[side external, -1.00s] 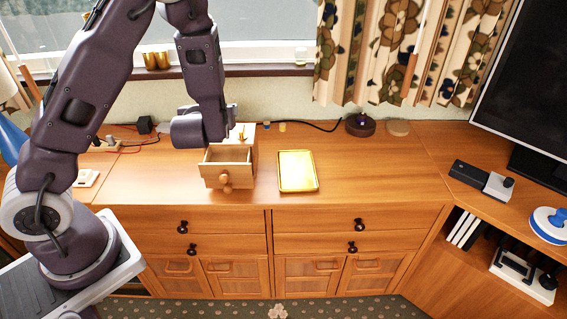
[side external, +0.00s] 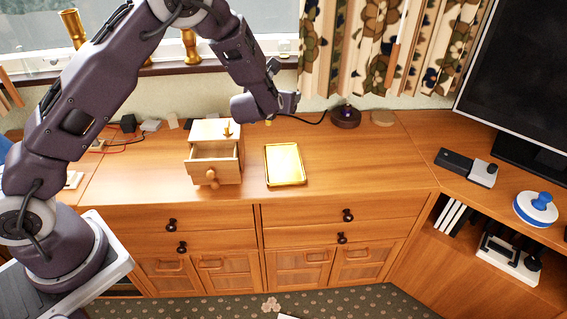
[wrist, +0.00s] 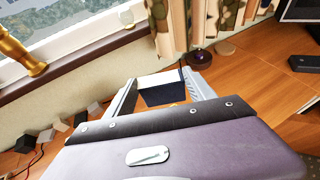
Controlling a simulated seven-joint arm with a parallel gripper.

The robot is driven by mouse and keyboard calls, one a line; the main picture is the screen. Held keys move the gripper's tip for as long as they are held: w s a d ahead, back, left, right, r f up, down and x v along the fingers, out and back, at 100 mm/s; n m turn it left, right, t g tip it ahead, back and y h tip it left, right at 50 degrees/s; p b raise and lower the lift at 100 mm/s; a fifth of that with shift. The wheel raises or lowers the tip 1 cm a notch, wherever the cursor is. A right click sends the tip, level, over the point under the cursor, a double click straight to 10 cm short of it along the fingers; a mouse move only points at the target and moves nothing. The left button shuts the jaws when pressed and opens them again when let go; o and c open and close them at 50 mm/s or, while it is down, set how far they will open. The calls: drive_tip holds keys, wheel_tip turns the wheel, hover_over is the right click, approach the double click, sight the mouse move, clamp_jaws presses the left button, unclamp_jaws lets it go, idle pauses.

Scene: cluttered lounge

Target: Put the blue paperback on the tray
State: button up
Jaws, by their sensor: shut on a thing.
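The gold-yellow tray (side external: 284,182) lies flat on the wooden cabinet top, and its inside looks empty. My gripper (side external: 291,102) is in the air above the back of the cabinet, behind the tray. In the wrist view, a dark blue block with a white upper face, which looks like the blue paperback (wrist: 165,96), sits between the two fingers of my gripper (wrist: 162,92). My gripper is shut on it. Its lower part is hidden behind my wrist. In the side view I cannot make out the paperback clearly.
A small wooden box with an open drawer (side external: 213,151) stands left of the tray, a brass piece (side external: 227,130) on top. A dark round object (side external: 346,117) sits at the back right. The cabinet top right of the tray is clear.

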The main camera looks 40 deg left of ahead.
hover_over(282, 167)
wheel_tip(282, 167, down, 20)
drive_tip(key=shift+r, duration=0.25)
drive_tip(key=o, duration=1.5)
drive_tip(key=shift+f, duration=0.1)
drive_tip(key=shift+c, duration=0.2)
